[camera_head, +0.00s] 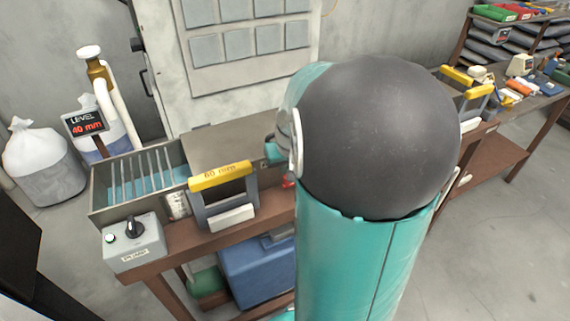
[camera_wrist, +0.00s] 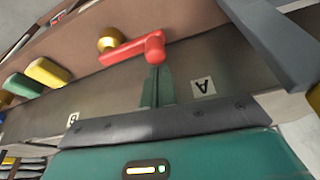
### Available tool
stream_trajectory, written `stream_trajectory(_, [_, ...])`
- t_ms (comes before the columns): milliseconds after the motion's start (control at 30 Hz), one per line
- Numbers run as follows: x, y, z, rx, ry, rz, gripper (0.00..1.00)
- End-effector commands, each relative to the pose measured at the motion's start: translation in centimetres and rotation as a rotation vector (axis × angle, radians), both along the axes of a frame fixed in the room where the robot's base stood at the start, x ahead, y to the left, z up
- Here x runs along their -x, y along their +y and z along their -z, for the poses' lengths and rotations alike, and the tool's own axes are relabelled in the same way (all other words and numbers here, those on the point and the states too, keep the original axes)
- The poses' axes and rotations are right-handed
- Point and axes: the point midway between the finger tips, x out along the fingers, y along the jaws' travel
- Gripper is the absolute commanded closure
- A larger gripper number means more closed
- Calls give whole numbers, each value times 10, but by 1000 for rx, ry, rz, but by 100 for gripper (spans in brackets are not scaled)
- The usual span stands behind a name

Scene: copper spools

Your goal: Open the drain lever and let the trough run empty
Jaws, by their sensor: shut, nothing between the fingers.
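The trough (camera_head: 140,205) is a grey metal tank with a grating over its open left end and blue liquid inside. A level display (camera_head: 86,122) behind it reads 40 mm. The drain lever (camera_wrist: 130,49) is a red handle on a brass valve (camera_wrist: 110,38) in the wrist view. In the head view a small bit of red (camera_head: 289,182) shows beside my arm. My gripper (camera_wrist: 157,78) is shut and empty, its tips close to the lever's rounded end. Whether they touch it I cannot tell. My arm hides the gripper in the head view.
A control box (camera_head: 135,243) with a black knob and lit lamp stands at the trough's front left. A yellow-topped frame (camera_head: 222,178) marked 60 mm stands at the trough's front. A blue bin (camera_head: 258,272) sits below. A cluttered bench (camera_head: 530,85) is at right.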

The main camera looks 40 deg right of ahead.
Motion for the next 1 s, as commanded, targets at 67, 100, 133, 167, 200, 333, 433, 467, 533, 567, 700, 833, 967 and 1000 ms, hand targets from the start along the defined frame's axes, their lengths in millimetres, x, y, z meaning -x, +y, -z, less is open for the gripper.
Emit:
stream_trajectory(67, [0, 0, 0, 0, 0, 0, 100])
stream_trajectory(100, [0, 0, 0, 0, 0, -1, 100])
stream_trajectory(133, [0, 0, 0, 0, 0, -2, 100])
stream_trajectory(167, [0, 0, 0, -1, 0, -4, 100])
stream_trajectory(200, [1, 0, 0, 0, 0, -9, 100])
stream_trajectory(333, [2, 1, 0, -1, 0, -34, 100])
stream_trajectory(433, [3, 2, -1, 0, 0, -50, 100])
stream_trajectory(467, [3, 2, 0, 0, 0, -54, 100])
stream_trajectory(533, [4, 2, 0, 0, 0, -63, 100])
stream_trajectory(567, [4, 2, 0, 0, 0, -66, 100])
stream_trajectory(700, [6, 3, 0, -1, 0, -85, 100])
stream_trajectory(833, [7, 3, 0, 0, 0, -107, 100])
stream_trajectory(967, [9, 5, 0, 0, 0, -145, 100])
stream_trajectory(1000, [10, 5, 0, 0, 0, -162, 100])
